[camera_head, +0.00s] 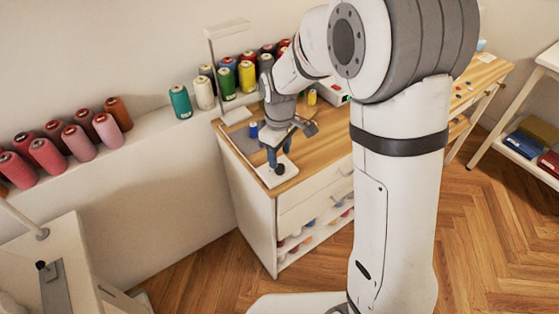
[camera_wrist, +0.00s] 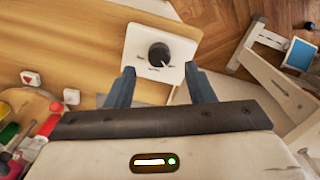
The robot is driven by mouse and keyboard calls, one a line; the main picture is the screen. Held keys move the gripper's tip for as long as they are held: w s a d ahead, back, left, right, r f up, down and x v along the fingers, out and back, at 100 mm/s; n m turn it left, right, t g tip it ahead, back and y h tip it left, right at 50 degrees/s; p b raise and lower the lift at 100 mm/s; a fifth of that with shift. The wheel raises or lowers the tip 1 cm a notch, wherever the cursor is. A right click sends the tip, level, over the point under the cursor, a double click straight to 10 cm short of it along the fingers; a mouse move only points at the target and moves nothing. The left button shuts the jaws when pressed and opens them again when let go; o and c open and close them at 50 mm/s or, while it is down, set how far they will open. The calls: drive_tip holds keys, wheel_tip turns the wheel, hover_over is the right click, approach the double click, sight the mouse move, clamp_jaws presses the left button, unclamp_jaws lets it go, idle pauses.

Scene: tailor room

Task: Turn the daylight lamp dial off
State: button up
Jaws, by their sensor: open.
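The dial is a round black knob (camera_wrist: 159,54) on a white plate (camera_wrist: 190,46), seen in the wrist view just beyond my fingertips. A pale pointer mark shows on the knob, toward its lower right; the plate's labels are too small to read. In the head view the knob (camera_head: 280,169) and its white plate (camera_head: 267,180) lie at the front corner of the wooden cabinet top. My gripper (camera_wrist: 160,82) is open and empty, its two blue fingers apart on either side of the space before the knob. It also shows in the head view (camera_head: 275,160), above the plate.
A white lamp (camera_head: 211,60) stands at the back of the cabinet top (camera_head: 325,147). Several thread spools (camera_head: 180,102) line the wall ledge. A blue spool (camera_head: 253,130) stands near my gripper. Small tools and a red-marked block (camera_wrist: 31,78) lie at the wrist view's left.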

sight(281, 167)
drive_tip(key=shift+r, duration=1.65)
drive_tip(key=shift+d+r, duration=0.1)
drive_tip(key=s+d+r+m+t, duration=0.1)
drive_tip(key=s+d+r+m, duration=0.3)
drive_tip(key=s, duration=0.5)
drive_tip(key=s+d+r+m+t, duration=0.1)
drive_tip(key=s+d+r+m, duration=0.3)
drive_tip(key=s+d+m, duration=0.3)
drive_tip(key=s+d, duration=0.2)
drive_tip(key=s, duration=0.1)
drive_tip(key=shift+d+r+t+p, duration=0.3)
drive_tip(key=shift+p, duration=0.05)
